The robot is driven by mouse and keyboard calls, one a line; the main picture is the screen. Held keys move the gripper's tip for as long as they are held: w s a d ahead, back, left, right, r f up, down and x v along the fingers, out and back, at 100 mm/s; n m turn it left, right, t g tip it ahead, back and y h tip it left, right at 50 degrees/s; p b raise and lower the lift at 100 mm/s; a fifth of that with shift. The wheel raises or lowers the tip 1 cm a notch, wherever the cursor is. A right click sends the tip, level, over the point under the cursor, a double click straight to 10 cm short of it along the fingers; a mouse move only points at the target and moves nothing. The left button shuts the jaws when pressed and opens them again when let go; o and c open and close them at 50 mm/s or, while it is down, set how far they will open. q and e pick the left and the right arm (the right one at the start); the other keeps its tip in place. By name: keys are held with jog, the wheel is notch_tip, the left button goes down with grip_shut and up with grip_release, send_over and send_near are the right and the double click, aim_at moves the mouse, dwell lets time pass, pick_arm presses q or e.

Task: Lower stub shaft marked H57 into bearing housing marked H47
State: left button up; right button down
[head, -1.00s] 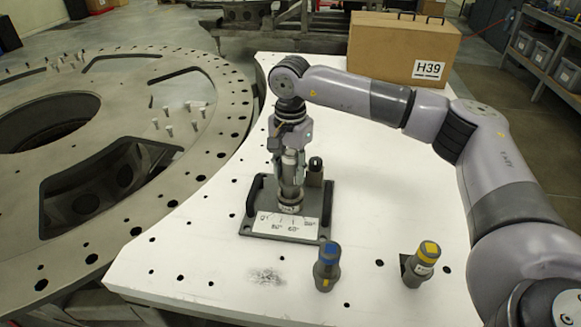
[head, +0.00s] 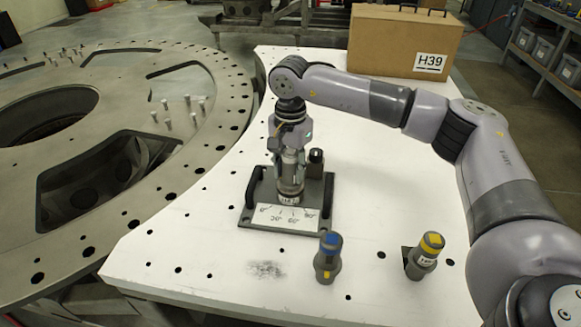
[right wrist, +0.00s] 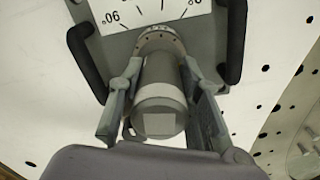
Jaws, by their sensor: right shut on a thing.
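My right gripper (head: 289,168) is shut on a grey cylindrical shaft (right wrist: 160,92), which is upright in the head view. In the right wrist view, the two fingers (right wrist: 163,105) lie along its sides. The shaft's lower end is at a round flanged collar (right wrist: 160,40), taken as the bearing housing, on a dark base plate (head: 250,219) with two handles. How deep it sits is hidden. A small label on the collar is unreadable, and no H57 mark can be read. My left gripper is not in view.
A white angle scale (head: 285,217) lies on the base plate, with a black-topped post (head: 316,163) behind. A blue-topped part (head: 328,257) and a yellow-topped part (head: 424,256) stand in front and right. A box marked H39 (head: 390,40) stands behind; a large perforated ring (head: 215,120) is left.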

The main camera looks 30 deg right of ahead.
jog(key=shift+r, duration=0.1)
jog(key=c, duration=1.2)
grip_release()
jog(key=shift+o, duration=0.6)
notch_tip(320, 180, up, 12)
jog(key=shift+f, duration=0.1)
